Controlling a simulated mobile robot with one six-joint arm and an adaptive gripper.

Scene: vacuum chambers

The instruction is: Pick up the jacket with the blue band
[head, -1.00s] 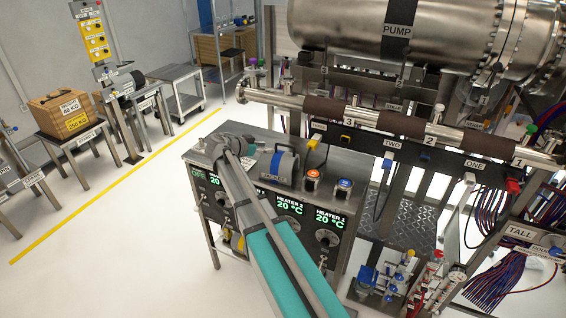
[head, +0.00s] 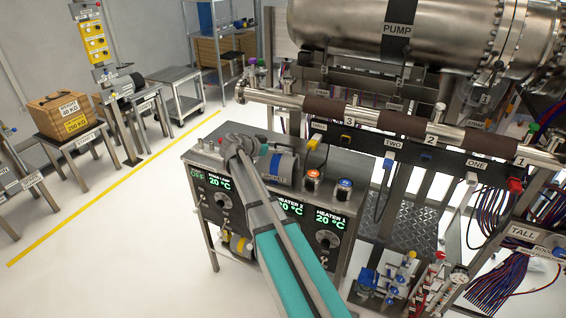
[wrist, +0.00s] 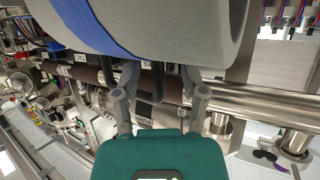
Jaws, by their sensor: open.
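The jacket with the blue band (head: 284,168) is a grey rounded piece lying on top of the heater cabinet (head: 205,162). In the wrist view the grey jacket (wrist: 205,28) fills the top, with its blue band running down its left part. My gripper (wrist: 160,78) is open, its two fingers spread on either side of a gap just below the jacket's edge. I see nothing held between them; contact with the jacket cannot be told. In the head view my arm's end is close to the jacket's left side, and my arm hides part of the cabinet front.
An orange-topped piece (head: 313,178) and a blue-topped piece (head: 344,186) stand right of the jacket. Behind is a steel pipe with brown sleeves (head: 402,122), under the large pump vessel (head: 350,30). Open floor lies left of the cabinet, with a yellow line (head: 120,184).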

